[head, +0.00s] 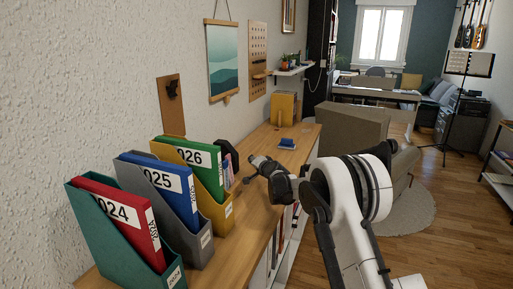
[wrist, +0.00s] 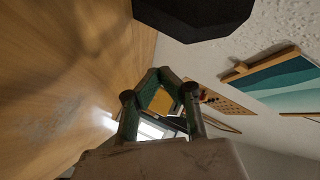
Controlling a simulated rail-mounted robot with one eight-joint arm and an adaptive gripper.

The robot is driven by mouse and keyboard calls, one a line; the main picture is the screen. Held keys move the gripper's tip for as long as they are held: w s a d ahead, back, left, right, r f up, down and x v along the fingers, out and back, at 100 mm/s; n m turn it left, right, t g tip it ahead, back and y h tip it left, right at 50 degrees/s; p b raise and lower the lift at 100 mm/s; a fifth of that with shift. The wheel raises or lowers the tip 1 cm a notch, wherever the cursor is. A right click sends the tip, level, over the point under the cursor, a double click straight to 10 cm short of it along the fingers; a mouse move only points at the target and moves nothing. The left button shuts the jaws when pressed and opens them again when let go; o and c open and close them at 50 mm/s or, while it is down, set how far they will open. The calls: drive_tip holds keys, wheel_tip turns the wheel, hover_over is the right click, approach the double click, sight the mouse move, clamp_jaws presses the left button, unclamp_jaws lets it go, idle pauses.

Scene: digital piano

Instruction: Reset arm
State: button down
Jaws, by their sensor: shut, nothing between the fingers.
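My white arm reaches in from the lower right of the head view. My gripper (head: 254,160) is above the long wooden top, to the right of the yellow file holder. In the wrist view the gripper (wrist: 158,72) shows its two fingers coming together at the tips, with nothing between them. A yellow patch shows in the background through the gap behind the tips. The picture in the wrist view is turned on its side, with the wooden top at left and the wall at right.
Teal (head: 115,235), grey (head: 183,222) and yellow (head: 213,192) file holders with binders stand on the wooden top (head: 240,245) near the wall. A small blue item (head: 287,143) lies farther back. A dark object (wrist: 195,15) is close in the wrist view.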

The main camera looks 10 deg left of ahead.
drive_tip(key=s+d+r+n+g+h, duration=0.1)
drive_tip(key=s+d+r, duration=0.55)
drive_tip(key=s, duration=0.25)
drive_tip(key=s+d+r+n+g+h, duration=0.1)
drive_tip(key=s+d+r, duration=0.4)
drive_tip(key=s+r, duration=0.3)
drive_tip(key=s+d+r+n+g+h, duration=0.1)
drive_tip(key=s+d+r+n, duration=0.1)
drive_tip(key=s+d+r, duration=0.65)
drive_tip(key=s+d+f+g+h, duration=0.1)
drive_tip(key=s+d+f, duration=0.3)
drive_tip(key=s, duration=0.9)
drive_tip(key=s+d+f+n+g+h, duration=0.1)
drive_tip(key=s+d+f, duration=0.4)
drive_tip(key=s, duration=0.9)
drive_tip(key=s+d+f+g+h, duration=0.1)
drive_tip(key=s+d+f, duration=0.3)
drive_tip(key=s, duration=1)
drive_tip(key=shift+d+f+h, duration=0.2)
drive_tip(key=shift+h, duration=0.6)
